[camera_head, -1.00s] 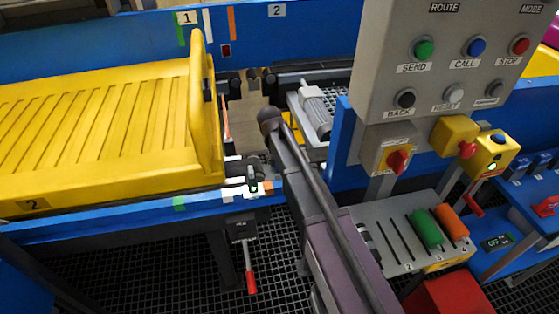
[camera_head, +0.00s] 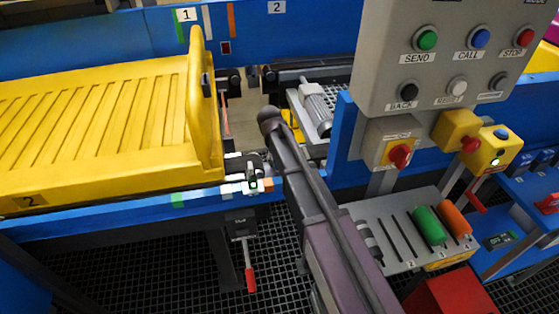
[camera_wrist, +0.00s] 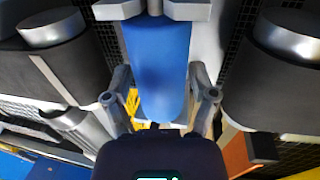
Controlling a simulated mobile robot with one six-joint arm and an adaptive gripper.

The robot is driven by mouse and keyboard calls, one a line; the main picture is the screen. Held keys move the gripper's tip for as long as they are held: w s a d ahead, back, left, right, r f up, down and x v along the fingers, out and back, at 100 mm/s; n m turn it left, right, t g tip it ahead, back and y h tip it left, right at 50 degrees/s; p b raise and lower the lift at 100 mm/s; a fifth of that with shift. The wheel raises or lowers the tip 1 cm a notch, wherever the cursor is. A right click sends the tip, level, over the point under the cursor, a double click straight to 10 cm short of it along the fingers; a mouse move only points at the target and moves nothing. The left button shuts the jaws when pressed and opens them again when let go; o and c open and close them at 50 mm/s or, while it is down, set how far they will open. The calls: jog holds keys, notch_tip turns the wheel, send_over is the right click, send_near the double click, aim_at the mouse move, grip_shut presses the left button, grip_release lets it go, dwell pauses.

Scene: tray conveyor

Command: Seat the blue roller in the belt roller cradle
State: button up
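The blue roller (camera_wrist: 160,70) shows in the wrist view, running up the picture to a silver bracket (camera_wrist: 152,10) at its far end. I cannot tell whether this bracket is the cradle. My gripper (camera_wrist: 162,92) has one finger on each side of the roller's near end. Narrow gaps seem to show between the fingers and the roller, so it looks open around it. In the head view, my arm reaches to the gap in the conveyor; I cannot make out the roller or cradle there.
Dark belt drums (camera_wrist: 55,65) flank the roller closely on both sides. A yellow tray (camera_head: 100,120) lies on the left conveyor. A rack (camera_head: 400,245) holds green (camera_head: 429,226) and orange (camera_head: 455,219) rollers. The control panel (camera_head: 440,60) stands close right of my arm. A red-handled lever (camera_head: 250,278) hangs below the conveyor.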

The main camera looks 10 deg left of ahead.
jog(key=shift+o, duration=0.5)
jog(key=shift+r, duration=0.25)
notch_tip(320, 180, up, 10)
jog(key=p, duration=1.1)
jog(key=shift+r, duration=0.25)
jog(key=shift+r, duration=0.1)
dwell(0.7)
